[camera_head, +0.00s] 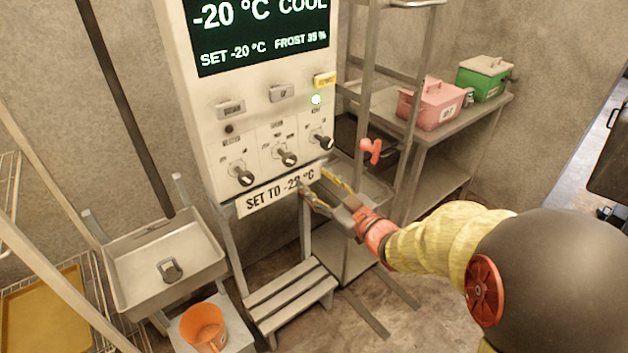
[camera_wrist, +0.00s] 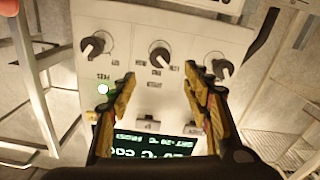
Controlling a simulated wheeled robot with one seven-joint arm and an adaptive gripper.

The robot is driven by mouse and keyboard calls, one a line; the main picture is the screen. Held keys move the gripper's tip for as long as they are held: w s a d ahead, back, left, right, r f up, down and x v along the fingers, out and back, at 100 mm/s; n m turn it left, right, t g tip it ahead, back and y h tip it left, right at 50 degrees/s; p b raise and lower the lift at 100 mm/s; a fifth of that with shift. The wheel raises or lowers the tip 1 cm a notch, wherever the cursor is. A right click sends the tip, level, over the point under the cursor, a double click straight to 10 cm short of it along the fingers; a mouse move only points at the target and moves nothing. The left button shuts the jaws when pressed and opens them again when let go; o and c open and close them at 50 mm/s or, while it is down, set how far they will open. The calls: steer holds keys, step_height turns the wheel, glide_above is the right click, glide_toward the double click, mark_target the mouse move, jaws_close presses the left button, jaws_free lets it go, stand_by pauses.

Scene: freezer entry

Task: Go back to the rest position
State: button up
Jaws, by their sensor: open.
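My gripper (camera_head: 322,190) is open and empty, held just below and in front of the lower right of the control panel (camera_head: 212,140). Its two yellow-and-black fingers also show in the wrist view (camera_wrist: 160,95), spread apart with the panel behind them. The panel has a dark display (camera_head: 262,35) reading -20 °C COOL, SET -20 °C and FROST 35 %. A green lamp (camera_head: 316,99) is lit above the right one of three black knobs (camera_head: 325,142). A label (camera_head: 278,191) below reads SET TO -2_ °C, its last digit unclear. My arm reaches in from the right.
A metal sink (camera_head: 165,265) stands at left, with an orange bucket (camera_head: 204,326) below it. A slatted step (camera_head: 290,300) is under the panel.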

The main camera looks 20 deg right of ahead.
steer(key=s+d+f+m+g+h, duration=0.25)
steer(key=d+f+g+h, duration=0.2)
steer(key=d+f, duration=0.5)
steer(key=s+d+f+m+g+h, duration=0.2)
steer(key=s+f+m+g+h, duration=0.15)
steer(key=s+g, duration=0.45)
steer(key=s+a+r+m+g+y, duration=0.1)
steer(key=s+a+r, duration=0.35)
steer(key=s, duration=0.35)
steer(key=s+a+r, duration=0.3)
steer(key=s+a, duration=0.2)
steer(key=s, duration=0.4)
steer(key=s+a+r+n+t+y+p, duration=0.1)
steer(key=a+r+t, duration=0.1)
steer(key=a+r, duration=0.3)
step_height(320, 180, up, 3)
steer(key=shift+s+a+f, duration=0.15)
steer(key=shift+s+a, duration=0.2)
steer(key=shift+a, duration=0.05)
